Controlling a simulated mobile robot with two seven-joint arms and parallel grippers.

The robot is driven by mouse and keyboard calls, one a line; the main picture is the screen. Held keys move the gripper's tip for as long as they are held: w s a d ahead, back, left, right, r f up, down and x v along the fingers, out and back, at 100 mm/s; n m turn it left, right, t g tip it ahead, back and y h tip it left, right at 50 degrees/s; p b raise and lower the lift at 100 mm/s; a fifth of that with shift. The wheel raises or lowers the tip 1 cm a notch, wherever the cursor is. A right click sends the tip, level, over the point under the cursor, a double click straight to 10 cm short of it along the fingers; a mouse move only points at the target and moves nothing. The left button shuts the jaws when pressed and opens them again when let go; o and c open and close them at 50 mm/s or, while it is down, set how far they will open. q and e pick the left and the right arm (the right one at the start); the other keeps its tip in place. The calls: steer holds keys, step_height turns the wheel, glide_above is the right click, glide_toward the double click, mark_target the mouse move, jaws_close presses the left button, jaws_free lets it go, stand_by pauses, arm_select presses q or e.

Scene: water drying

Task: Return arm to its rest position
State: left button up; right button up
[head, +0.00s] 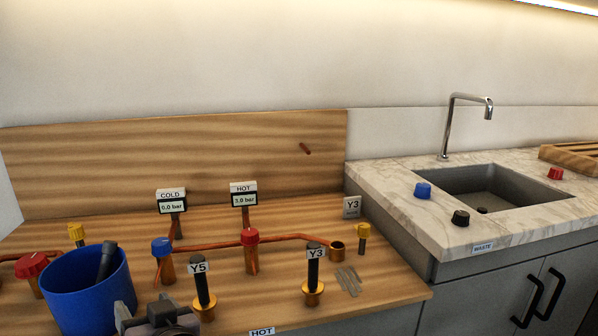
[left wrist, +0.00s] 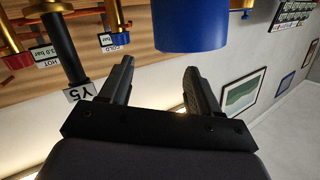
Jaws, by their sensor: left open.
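My left gripper (head: 142,314) shows at the bottom edge of the head view, in front of the wooden counter and just right of a blue cup. In the left wrist view (left wrist: 158,70) its two black fingers are spread apart with nothing between them. The blue cup (head: 85,300) stands at the lower left of the head view with a dark handle-like object (head: 106,260) in it. The cup also shows in the wrist view (left wrist: 190,25), beyond the fingertips and apart from them. My right gripper is in neither view.
A black-handled valve labelled Y5 (head: 202,284) stands close right of my gripper; valve Y3 (head: 313,268) is farther right. Blue (head: 161,247) and red (head: 250,237) knobs sit on copper pipes behind. Two gauges (head: 171,201) stand farther back. A sink (head: 495,194) is at the right.

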arm_select(q)
steer(key=s+d+f+m+h+p, duration=0.2)
steer(key=s+f+m+h, duration=0.15)
steer(key=f, duration=0.45)
steer(key=s+d+f+m+h+p, duration=0.1)
steer(key=s+f+m+h+p, duration=0.1)
steer(key=f+m+h, duration=0.4)
steer(key=s+f+n+h+p, duration=0.1)
steer(key=s+f+h, duration=0.1)
steer(key=s, duration=0.4)
steer(key=s+f+n+g+h+p, duration=0.1)
steer(key=s+f, duration=0.4)
steer(key=s, duration=0.1)
steer(key=shift+s+d+h+p, duration=0.35)
steer(key=shift+s+d, duration=0.05)
steer(key=shift+d, duration=0.05)
